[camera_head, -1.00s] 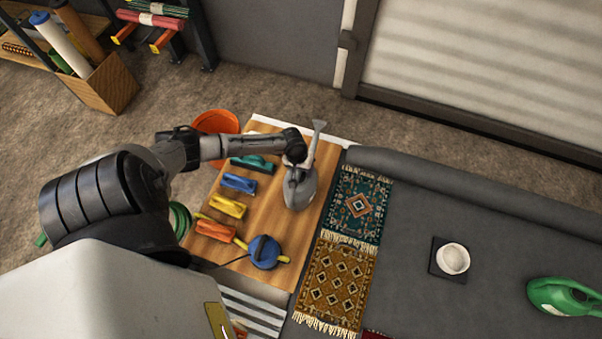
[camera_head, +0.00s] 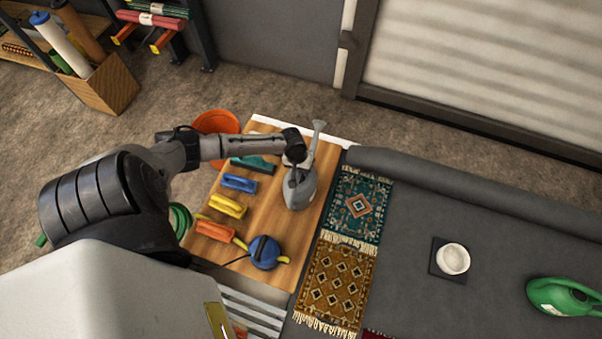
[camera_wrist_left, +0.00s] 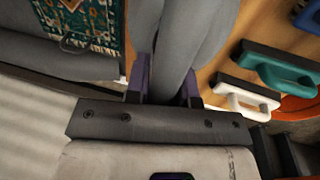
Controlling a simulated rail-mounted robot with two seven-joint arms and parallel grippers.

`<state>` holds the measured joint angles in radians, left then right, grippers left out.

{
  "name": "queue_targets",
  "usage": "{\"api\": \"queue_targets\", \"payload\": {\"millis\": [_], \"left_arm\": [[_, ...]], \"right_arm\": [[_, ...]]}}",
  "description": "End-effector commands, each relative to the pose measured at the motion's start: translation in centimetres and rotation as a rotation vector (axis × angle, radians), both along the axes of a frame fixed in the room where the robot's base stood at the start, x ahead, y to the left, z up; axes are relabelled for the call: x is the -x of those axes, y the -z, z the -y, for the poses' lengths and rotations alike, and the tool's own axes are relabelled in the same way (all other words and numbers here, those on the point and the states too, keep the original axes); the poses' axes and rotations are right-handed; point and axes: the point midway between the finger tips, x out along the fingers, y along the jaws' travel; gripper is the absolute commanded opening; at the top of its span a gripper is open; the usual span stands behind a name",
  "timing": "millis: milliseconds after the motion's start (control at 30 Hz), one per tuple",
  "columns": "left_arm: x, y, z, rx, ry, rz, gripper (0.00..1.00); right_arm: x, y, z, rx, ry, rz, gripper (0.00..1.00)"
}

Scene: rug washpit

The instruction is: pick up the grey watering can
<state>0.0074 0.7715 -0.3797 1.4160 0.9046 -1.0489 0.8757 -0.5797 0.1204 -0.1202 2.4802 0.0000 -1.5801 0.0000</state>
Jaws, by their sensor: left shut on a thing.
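The grey watering can (camera_head: 301,188) is at the right side of the wooden table (camera_head: 262,215), its spout pointing to the back. My left gripper (camera_head: 293,167) comes down over it from the left and is shut on it. In the left wrist view the can's grey part (camera_wrist_left: 178,50) runs between the two fingers (camera_wrist_left: 165,88). I cannot tell whether the can's base touches the table. My right gripper is not in view.
Blue, yellow, orange and teal-handled brushes (camera_head: 239,183) lie left of the can. Small rugs (camera_head: 355,205) lie on the grey surface to the right. An orange bucket (camera_head: 216,122) is behind the table.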

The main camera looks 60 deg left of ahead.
Motion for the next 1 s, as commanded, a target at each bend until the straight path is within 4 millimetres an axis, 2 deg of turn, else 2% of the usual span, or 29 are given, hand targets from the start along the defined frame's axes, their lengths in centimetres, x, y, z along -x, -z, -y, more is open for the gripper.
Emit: {"api": "queue_targets", "payload": {"millis": [333,767,1000], "left_arm": [[-0.2,-0.8,0.0,0.0,-0.001,0.004,0.0],[-0.2,-4.7,-0.1,0.0,0.0,0.004,0.0],[1.5,-5.8,1.5,0.001,0.002,0.003,0.0]], "right_arm": [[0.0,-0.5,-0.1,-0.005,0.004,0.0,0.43],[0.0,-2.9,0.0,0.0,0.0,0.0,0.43],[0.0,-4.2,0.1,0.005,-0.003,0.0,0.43]]}}
